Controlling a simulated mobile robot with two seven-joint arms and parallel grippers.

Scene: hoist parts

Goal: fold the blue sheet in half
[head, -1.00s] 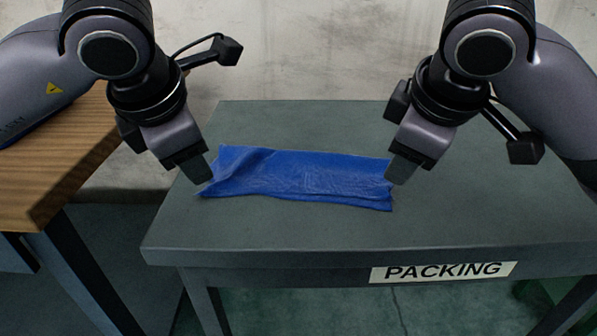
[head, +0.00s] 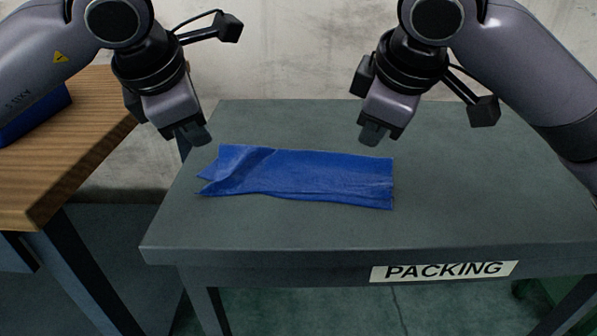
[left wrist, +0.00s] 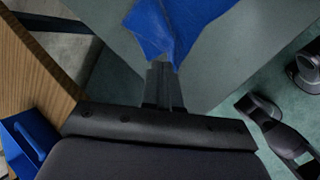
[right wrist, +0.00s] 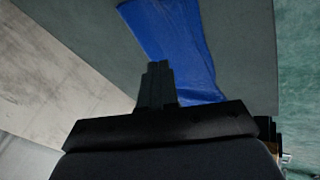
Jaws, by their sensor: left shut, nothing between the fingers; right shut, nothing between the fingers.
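The blue sheet (head: 300,176) lies on the grey-green table as a long narrow strip, doubled over. Its left end is uneven, with a slanting crease and two corners apart; its right end is fairly straight. The sheet also shows in the left wrist view (left wrist: 170,25) and the right wrist view (right wrist: 180,45). My left gripper (head: 198,138) is shut and empty above the sheet's left end, apart from it. My right gripper (head: 371,136) is shut and empty above and behind the sheet's right part, apart from it.
The table (head: 480,205) bears a PACKING label (head: 443,271) on its front edge and is clear around the sheet. A wooden table (head: 75,150) stands at the left with a blue container (head: 35,112) on it. A bare wall is behind.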

